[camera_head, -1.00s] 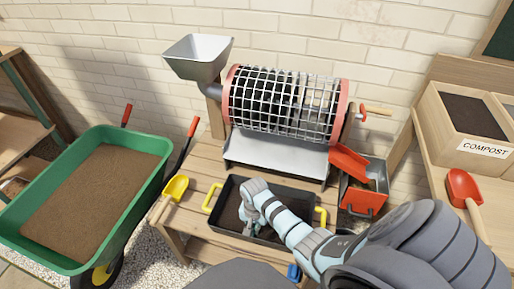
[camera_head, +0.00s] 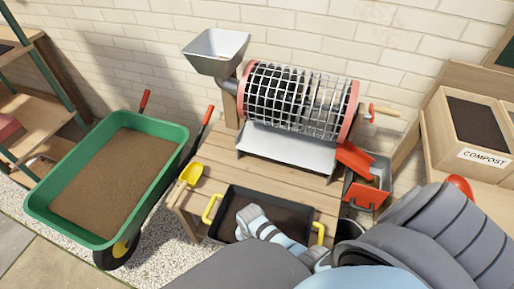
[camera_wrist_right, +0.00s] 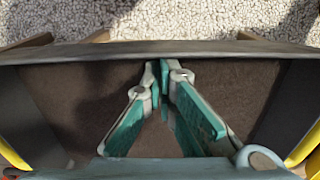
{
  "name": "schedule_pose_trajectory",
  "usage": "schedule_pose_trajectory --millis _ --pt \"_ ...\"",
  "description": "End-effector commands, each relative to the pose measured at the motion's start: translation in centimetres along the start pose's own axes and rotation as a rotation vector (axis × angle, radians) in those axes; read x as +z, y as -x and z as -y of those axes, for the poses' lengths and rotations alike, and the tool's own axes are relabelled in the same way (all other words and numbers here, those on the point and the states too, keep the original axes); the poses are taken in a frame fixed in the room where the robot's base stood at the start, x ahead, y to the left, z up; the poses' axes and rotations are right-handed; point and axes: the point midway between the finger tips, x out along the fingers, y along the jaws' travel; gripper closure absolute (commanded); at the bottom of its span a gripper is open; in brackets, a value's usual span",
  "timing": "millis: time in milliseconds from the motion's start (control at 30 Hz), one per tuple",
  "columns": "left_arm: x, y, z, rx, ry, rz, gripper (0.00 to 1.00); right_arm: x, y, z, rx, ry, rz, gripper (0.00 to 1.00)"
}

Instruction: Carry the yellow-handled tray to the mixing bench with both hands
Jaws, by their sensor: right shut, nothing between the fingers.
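The dark tray (camera_head: 282,204) with yellow handles sits on the slatted wooden bench below the sieve drum, with brown soil inside. Its left handle (camera_head: 211,208) and right handle (camera_head: 318,233) are both free of any gripper. My right arm reaches over the tray from the lower right, hiding its front part in the head view. In the right wrist view my right gripper (camera_wrist_right: 163,68) points down over the soil, fingertips together and empty, between the yellow handles at the lower corners. I cannot tell whether its tips touch the soil. My left gripper is not in view.
A green wheelbarrow (camera_head: 181,133) full of soil stands left of the bench. A yellow scoop (camera_head: 190,174) lies on the bench's left end. The sieve drum (camera_head: 300,100) is behind the tray. A red-and-grey bin (camera_head: 366,192) stands to its right, and a compost box (camera_head: 483,157) is farther right.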

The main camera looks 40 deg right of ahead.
Motion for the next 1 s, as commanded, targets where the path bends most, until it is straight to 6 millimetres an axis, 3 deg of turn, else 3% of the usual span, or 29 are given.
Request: schedule_pose_trajectory --millis 433,633,700,800,933,1000 --pt "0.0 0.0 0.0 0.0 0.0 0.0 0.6 0.0 -0.2 -0.1 0.002 0.0 -0.001 1.0" --pt "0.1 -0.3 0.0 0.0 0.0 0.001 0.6 -3.6 -0.2 -0.4 0.003 0.007 -0.003 1.0" --pt "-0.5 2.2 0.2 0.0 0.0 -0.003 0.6 -3.1 3.2 -0.2 -0.001 0.01 0.0 1.0" --pt "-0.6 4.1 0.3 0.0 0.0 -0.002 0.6 -3.2 6.3 -0.4 -0.001 0.006 -0.001 1.0" --pt "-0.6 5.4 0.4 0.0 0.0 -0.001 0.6 -3.3 9.0 -0.6 -0.001 0.001 -0.001 1.0" --pt "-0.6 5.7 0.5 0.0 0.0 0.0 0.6 -3.3 9.7 -0.6 0.001 0.001 -0.001 0.92"
